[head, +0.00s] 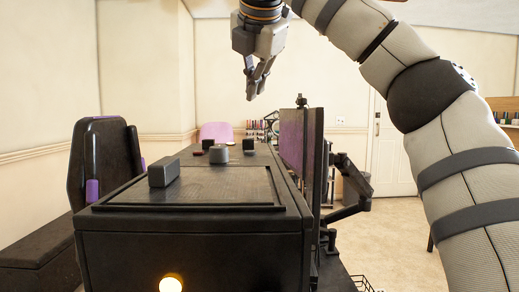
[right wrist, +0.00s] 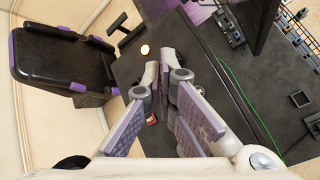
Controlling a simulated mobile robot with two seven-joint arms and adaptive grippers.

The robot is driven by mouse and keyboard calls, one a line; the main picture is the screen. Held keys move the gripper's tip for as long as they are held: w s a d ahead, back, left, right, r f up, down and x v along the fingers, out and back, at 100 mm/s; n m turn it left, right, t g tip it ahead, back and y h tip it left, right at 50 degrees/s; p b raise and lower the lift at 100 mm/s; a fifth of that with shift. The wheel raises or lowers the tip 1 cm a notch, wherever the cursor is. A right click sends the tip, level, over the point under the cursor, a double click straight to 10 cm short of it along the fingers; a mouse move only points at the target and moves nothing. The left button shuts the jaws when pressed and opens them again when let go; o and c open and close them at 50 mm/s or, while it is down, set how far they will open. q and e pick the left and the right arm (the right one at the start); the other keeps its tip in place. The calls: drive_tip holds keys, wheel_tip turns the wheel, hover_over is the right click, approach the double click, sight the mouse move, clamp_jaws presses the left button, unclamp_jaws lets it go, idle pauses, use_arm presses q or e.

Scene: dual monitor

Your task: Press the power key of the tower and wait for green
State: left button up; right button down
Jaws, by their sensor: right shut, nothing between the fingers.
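The tower (head: 190,250) is a large dark box in the head view's foreground, with a mesh panel on top. A round key (head: 171,284), glowing warm yellow-white, sits low on its near face at the bottom edge of the view; no green shows on it. My right gripper (head: 254,97) hangs above and beyond the tower, pointing down, well apart from the key. Its fingers are closed together and empty, as in the right wrist view (right wrist: 167,54). My left gripper is not in view.
Small dark blocks (head: 163,172) and a round knob (head: 219,154) stand on or behind the tower top. Monitors (head: 302,150) on an arm mount (head: 350,185) stand close on the right. A black and purple chair (head: 105,155) is at left.

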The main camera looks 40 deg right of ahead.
drive_tip(key=shift+s+r, duration=0.15)
drive_tip(key=shift+a, duration=0.1)
hover_over(255, 151)
wheel_tip(255, 151, down, 7)
drive_tip(key=shift+r+b, duration=0.1)
drive_tip(key=shift+b, duration=0.25)
drive_tip(key=shift+f, duration=1)
idle(0.7)
drive_tip(key=shift+f+p, duration=0.25)
drive_tip(key=shift+p, duration=0.05)
drive_tip(key=shift+f, duration=0.15)
